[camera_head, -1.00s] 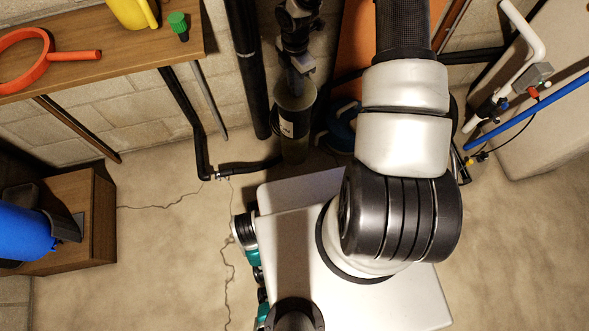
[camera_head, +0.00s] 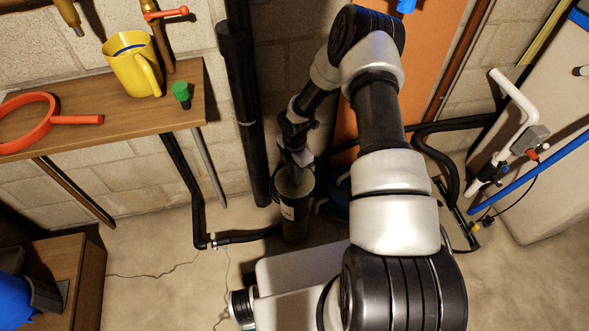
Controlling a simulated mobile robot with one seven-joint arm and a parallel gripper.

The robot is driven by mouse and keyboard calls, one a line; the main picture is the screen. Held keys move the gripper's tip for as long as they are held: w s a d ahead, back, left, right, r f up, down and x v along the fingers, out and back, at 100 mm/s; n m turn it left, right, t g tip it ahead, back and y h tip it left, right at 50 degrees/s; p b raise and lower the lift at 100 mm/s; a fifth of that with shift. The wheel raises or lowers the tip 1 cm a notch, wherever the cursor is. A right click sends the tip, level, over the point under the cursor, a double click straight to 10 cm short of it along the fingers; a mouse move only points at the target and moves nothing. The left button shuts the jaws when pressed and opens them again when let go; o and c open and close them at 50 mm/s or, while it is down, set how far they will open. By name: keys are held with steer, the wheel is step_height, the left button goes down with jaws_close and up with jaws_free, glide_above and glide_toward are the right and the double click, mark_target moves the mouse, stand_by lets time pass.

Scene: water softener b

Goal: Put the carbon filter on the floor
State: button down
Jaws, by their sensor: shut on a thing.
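The carbon filter (camera_head: 293,213), a dark grey upright cylinder with a pale label, is near the block wall, left of the orange panel. My gripper (camera_head: 296,168) is above it and shut on its top rim. The filter's base is close to the floor (camera_head: 170,283); I cannot tell whether it touches. My gripper's fingertips are small and partly hidden at the rim.
A black pipe (camera_head: 245,110) stands just left of the filter, and a low black hose (camera_head: 250,235) runs close to its base. A blue round object (camera_head: 338,200) is beside it on the right. A wooden shelf (camera_head: 120,118) holds a yellow jug (camera_head: 133,68). Open floor lies to the left.

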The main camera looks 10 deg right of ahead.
steer(key=shift+w, duration=0.1)
steer(key=c, duration=1.5)
jaws_free()
steer(key=shift+c, duration=0.2)
